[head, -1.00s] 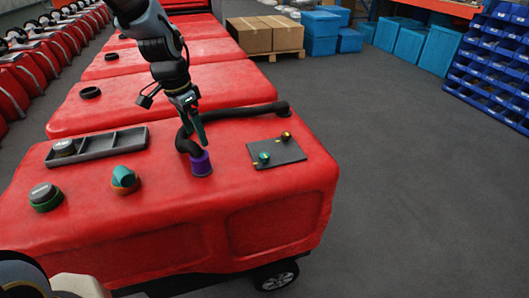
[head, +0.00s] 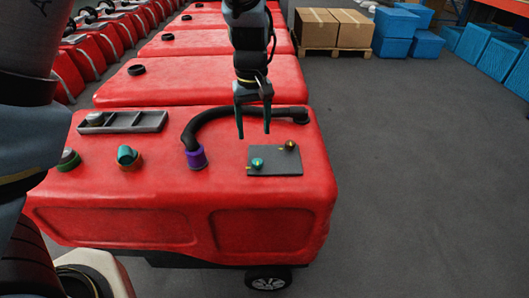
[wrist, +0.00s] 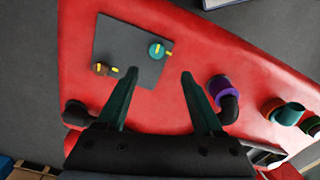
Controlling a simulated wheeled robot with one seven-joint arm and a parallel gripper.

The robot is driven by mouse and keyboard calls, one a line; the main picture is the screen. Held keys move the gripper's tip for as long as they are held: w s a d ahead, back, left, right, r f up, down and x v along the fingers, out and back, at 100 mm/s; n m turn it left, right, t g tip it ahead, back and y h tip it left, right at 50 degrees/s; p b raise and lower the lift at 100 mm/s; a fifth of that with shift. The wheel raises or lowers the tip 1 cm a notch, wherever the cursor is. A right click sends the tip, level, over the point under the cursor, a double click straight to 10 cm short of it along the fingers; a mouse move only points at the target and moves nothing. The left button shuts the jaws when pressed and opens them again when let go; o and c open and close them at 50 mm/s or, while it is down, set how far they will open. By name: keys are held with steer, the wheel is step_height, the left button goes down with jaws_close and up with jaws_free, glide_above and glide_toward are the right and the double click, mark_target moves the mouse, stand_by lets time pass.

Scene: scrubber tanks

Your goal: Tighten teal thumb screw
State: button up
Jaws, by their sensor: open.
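The teal thumb screw (head: 257,163) sits near the left edge of a dark grey plate (head: 275,170) on the red tank (head: 120,200). It also shows in the wrist view (wrist: 156,50) with a yellow mark beside it. A brass-coloured thumb screw (head: 290,145) with its own yellow mark sits at the plate's far right corner. My gripper (head: 254,137) is open and empty, pointing down above the plate, apart from both screws. In the wrist view its two fingers (wrist: 158,74) are spread wide, with the teal screw beyond their tips, between them.
A black hose (head: 240,117) with a purple collar (head: 196,158) lies left of the plate. A teal elbow fitting (head: 127,155) and a grey divided tray (head: 135,122) are farther left.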

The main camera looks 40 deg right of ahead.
mark_target(257, 161)
steer(key=shift+n, duration=0.3)
steer(key=f, duration=0.3)
steer(key=f+p, duration=0.1)
steer(key=f, duration=0.6)
steer(key=shift+s+d+f+p, duration=0.25)
steer(key=shift+f+p, duration=0.05)
steer(key=shift+p, duration=0.05)
jaws_close()
